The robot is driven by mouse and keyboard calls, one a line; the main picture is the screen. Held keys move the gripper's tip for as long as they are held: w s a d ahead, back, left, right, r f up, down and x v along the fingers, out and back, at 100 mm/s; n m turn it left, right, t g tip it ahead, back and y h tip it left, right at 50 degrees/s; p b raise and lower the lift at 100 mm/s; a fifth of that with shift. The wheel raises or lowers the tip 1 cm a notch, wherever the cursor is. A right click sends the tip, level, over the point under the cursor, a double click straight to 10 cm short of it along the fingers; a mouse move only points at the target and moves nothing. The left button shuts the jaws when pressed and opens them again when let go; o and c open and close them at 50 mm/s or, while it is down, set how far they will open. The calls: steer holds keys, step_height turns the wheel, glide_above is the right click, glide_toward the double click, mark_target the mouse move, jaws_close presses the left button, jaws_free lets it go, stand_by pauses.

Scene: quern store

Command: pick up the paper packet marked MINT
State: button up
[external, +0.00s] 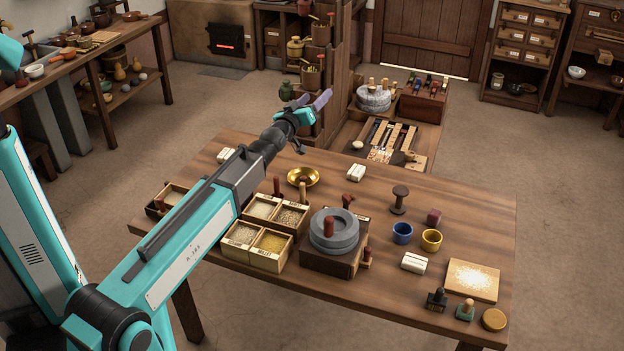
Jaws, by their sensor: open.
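Three small white paper packets lie on the wooden table: one at the back left (226,155), one near the back edge (355,172), and one at the front right (414,263). Their markings are too small to read, so I cannot tell which is marked MINT. My gripper (313,100) is open, with purplish fingers, and appears empty. It is raised at the end of my outstretched arm, beyond the table's back edge in the picture and apart from all the packets.
A round grey quern (335,232) stands mid-table beside compartment boxes of grain (268,242). A brass bowl (303,177), a dark spool-shaped stand (399,198), blue cup (402,233), yellow cup (431,240) and floury board (472,280) stand around. A wooden post with shelves (335,75) rises behind my gripper.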

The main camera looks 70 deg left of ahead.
steer(key=s+a+f+g+b, duration=0.2)
steer(key=s+a+f+g, duration=0.2)
steer(key=s+a+f, duration=0.8)
steer(key=m+g+h+b, duration=0.1)
steer(key=m+h+b, duration=0.1)
steer(key=m, duration=0.1)
glide_above(224, 155)
steer(key=s+d, duration=0.2)
step_height(224, 155, down, 8)
steer(key=shift+w+a+f, duration=0.1)
steer(key=shift+w+a, duration=0.05)
steer(key=shift+w, duration=0.05)
steer(key=shift+f, duration=1.75)
steer(key=shift+f, duration=0.5)
steer(key=shift+w+a+f, duration=0.2)
steer(key=shift+f, duration=0.5)
steer(key=shift+w+a+f, duration=0.15)
steer(key=shift+a+f, duration=0.05)
steer(key=shift+f, duration=0.5)
steer(key=shift+p+x, duration=0.3)
steer(key=shift+x, duration=0.65)
